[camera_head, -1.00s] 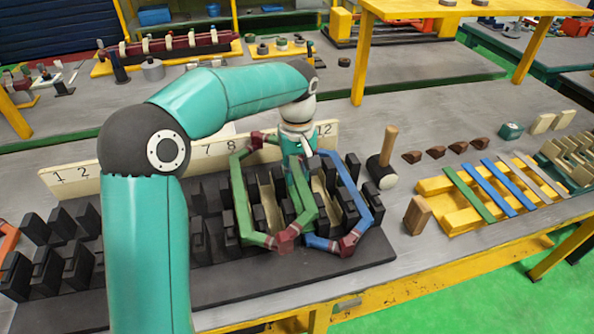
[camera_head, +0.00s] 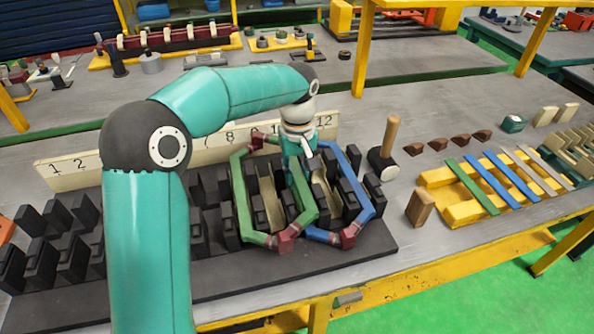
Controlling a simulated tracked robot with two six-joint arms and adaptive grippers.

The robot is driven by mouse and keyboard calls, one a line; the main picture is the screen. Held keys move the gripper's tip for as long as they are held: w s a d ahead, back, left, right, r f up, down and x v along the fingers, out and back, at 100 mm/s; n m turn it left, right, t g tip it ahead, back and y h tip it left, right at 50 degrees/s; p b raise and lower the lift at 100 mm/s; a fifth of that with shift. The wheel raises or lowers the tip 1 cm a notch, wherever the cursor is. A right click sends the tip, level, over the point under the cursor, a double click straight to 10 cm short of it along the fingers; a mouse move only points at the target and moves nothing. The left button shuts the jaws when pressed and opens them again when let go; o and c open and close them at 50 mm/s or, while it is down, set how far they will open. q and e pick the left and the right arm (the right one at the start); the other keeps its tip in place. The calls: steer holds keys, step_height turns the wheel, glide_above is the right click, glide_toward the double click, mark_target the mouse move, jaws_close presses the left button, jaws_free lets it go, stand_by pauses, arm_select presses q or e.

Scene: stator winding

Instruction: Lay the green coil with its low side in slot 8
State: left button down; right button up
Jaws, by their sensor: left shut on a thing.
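The green coil (camera_head: 237,200) is a many-sided loop with dark red ends (camera_head: 287,243), lying around several black teeth of the stator block. Its left side runs down near the label 8; I cannot tell how deep it sits in a slot. My left gripper (camera_head: 296,178) reaches down inside the loop from the far side and is shut at the coil's right side (camera_head: 306,203); its fingertips are partly hidden. The numbered strip (camera_head: 60,173) stands behind the block, partly covered by my left arm. My right gripper is not in view.
A blue coil (camera_head: 372,195) lies just right of the green one, overlapping near it. A mallet (camera_head: 386,160) and a wooden block (camera_head: 419,207) stand to the right. A yellow rack (camera_head: 460,205) with coloured strips lies further right. The bench front between is clear.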

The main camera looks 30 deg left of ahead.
arm_select(q)
steer(key=shift+f+b, duration=0.9)
steer(key=shift+f, duration=0.45)
steer(key=shift+f, duration=0.15)
stand_by(0.3)
steer(key=c, duration=0.9)
jaws_free()
steer(key=shift+r+p, duration=0.55)
steer(key=shift+r, duration=0.1)
steer(key=shift+r, duration=0.15)
step_height(320, 180, up, 8)
steer(key=p, duration=0.7)
steer(key=shift+f, duration=0.2)
